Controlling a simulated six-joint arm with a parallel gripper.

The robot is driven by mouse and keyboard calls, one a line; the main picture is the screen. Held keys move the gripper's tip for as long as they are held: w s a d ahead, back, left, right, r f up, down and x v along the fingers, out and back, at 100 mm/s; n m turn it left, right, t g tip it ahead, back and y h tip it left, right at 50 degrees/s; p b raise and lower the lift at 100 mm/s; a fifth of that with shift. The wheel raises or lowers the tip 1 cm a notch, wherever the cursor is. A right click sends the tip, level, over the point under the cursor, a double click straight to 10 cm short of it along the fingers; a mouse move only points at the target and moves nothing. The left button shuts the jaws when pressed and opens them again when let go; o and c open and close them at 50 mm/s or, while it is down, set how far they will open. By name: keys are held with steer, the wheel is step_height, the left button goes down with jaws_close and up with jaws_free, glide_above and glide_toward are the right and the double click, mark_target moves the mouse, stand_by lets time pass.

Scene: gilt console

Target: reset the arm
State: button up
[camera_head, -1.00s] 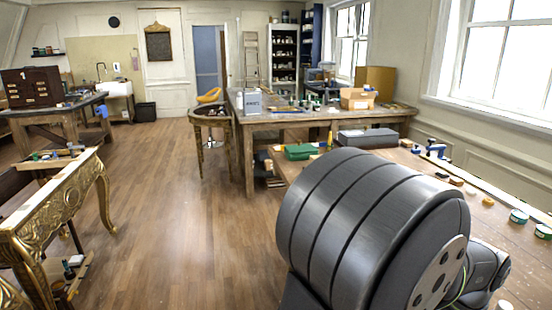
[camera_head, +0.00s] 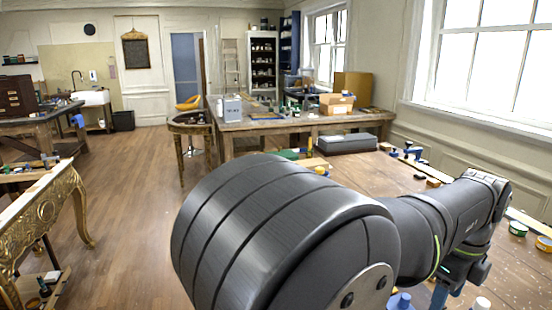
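My dark grey arm (camera_head: 290,225) fills the lower middle and right of the head view. Its large ribbed joint is at the front, and a slimmer link (camera_head: 445,225) reaches right over the workbench (camera_head: 380,175). The far end of the arm bends down near the right side, with a green stripe on the link. I cannot make out my gripper or its fingers.
A gilt console (camera_head: 45,210) stands at the left. A grey case (camera_head: 346,143), a blue clamp (camera_head: 413,152) and small tins (camera_head: 518,228) lie on the bench around my arm. A wooden table (camera_head: 270,124) stands behind. The floor between is clear.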

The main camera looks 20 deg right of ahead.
step_height(320, 180, down, 14)
steer(key=shift+r, duration=0.15)
steer(key=n, duration=0.4)
steer(key=shift+r, duration=0.15)
steer(key=n, duration=0.9)
steer(key=shift+n, duration=2.4)
